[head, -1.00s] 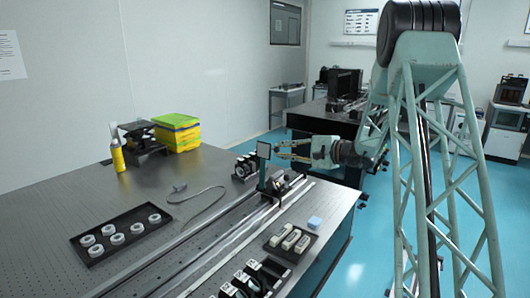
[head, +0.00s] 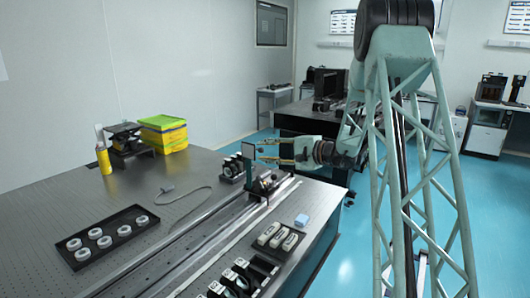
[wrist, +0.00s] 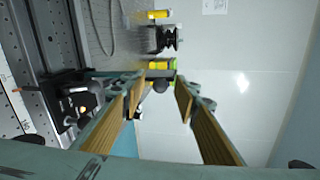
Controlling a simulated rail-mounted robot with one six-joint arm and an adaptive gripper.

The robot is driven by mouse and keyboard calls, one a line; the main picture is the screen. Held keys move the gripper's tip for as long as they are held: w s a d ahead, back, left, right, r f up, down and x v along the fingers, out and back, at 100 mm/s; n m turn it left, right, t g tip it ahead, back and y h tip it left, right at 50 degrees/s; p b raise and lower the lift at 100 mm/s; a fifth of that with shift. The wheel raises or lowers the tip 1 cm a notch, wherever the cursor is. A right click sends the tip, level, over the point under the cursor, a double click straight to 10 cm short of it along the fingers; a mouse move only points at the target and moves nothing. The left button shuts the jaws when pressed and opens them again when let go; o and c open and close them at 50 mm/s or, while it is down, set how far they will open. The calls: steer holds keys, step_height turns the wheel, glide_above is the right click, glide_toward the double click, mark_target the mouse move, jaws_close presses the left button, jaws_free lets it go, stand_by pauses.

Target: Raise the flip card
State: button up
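In the wrist view my gripper (wrist: 160,84) is open, with tan pads apart and nothing clearly held. The black mount (wrist: 84,104) shows at left there, beside one finger. I cannot clearly pick out the card in that view.
Black round optics (head: 232,167) stand left of the mount. A tray of white rings (head: 80,257), a tray of pale blocks (head: 266,247) and a blue block (head: 301,220) lie nearer. A yellow bottle (head: 104,158) and yellow-green boxes (head: 163,134) stand farther back.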

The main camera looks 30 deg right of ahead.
steer(key=shift+s+d, duration=0.1)
stand_by(0.3)
steer(key=v, duration=1.1)
steer(key=shift+s, duration=0.35)
steer(key=shift+r, duration=0.15)
stand_by(0.3)
